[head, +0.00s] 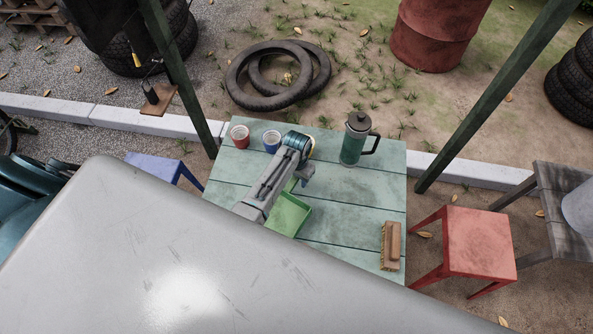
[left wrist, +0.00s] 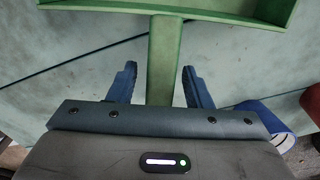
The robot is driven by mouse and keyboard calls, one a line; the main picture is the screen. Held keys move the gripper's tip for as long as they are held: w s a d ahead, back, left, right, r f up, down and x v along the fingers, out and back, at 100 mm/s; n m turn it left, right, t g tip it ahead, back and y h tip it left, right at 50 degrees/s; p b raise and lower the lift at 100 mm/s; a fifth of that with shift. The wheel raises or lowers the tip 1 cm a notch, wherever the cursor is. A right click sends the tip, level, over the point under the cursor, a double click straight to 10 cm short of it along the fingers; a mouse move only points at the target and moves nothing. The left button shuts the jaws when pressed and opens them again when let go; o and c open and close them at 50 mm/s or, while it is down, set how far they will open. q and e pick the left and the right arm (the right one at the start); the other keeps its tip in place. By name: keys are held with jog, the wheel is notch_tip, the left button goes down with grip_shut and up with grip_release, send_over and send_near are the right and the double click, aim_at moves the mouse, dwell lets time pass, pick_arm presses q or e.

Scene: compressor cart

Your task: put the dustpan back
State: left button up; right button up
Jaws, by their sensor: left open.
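The green dustpan (head: 289,216) lies on the pale green plank table (head: 340,225), its pan toward the front and partly hidden by my left arm. In the left wrist view its straight handle (left wrist: 162,60) runs between the two blue fingers of my left gripper (left wrist: 159,72). The gripper is open, with a finger on each side of the handle and a visible gap to both. In the head view my left gripper (head: 299,166) is over the table's middle. My right gripper is not in view.
A red cup (head: 240,137) and a blue cup (head: 271,141) stand behind my left gripper. A green lidded jug (head: 355,140) stands to its right. A brush (head: 391,246) lies at the table's right edge. Green posts (head: 178,75) rise beyond. A large grey surface hides the foreground.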

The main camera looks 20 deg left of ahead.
pick_arm(q)
notch_tip(320, 180, up, 12)
dwell(0.4)
jog(key=shift+f, duration=0.1)
